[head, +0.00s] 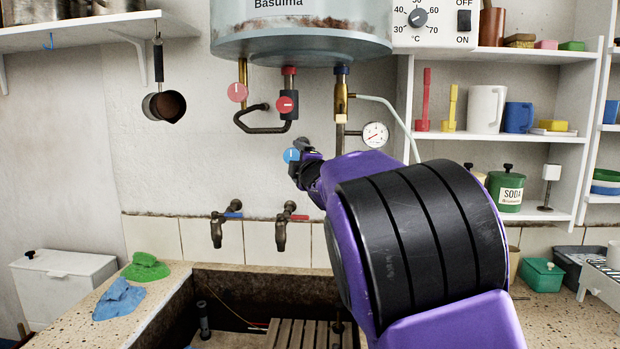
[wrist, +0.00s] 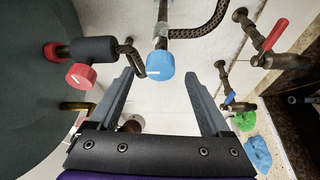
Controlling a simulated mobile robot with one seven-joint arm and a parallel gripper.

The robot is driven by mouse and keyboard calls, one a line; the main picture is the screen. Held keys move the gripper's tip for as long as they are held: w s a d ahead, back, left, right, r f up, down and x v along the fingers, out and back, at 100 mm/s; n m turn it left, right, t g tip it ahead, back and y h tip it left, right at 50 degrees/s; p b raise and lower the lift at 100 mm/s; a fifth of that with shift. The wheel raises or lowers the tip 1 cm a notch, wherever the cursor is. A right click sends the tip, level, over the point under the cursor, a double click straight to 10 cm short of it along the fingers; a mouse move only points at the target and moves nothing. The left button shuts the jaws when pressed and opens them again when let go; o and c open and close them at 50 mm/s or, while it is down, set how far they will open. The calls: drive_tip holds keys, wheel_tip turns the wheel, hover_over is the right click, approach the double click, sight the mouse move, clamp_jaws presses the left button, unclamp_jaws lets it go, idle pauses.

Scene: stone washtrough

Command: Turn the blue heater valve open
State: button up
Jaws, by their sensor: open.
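The blue heater valve (head: 291,154) is a round knob with a white mark, low below the water heater. In the head view my gripper partly covers it. In the wrist view the blue heater valve (wrist: 160,66) lies ahead of my gripper (wrist: 159,80), in line with the gap between the two fingers. The fingers are spread, with nothing between them. The knob looks just past the fingertips; I cannot tell the exact distance. In the head view my gripper (head: 301,157) is beside the knob, largely hidden by my purple arm.
Red knobs (head: 285,104) (head: 237,92) hang under the heater (head: 300,45). A pressure gauge (head: 375,135) is right of the pipe. Taps with blue (head: 233,215) and red (head: 299,217) levers stand over the stone trough (head: 262,284). Shelves (head: 548,137) are at right.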

drive_tip(key=v, duration=1.2)
drive_tip(key=shift+b, duration=0.4)
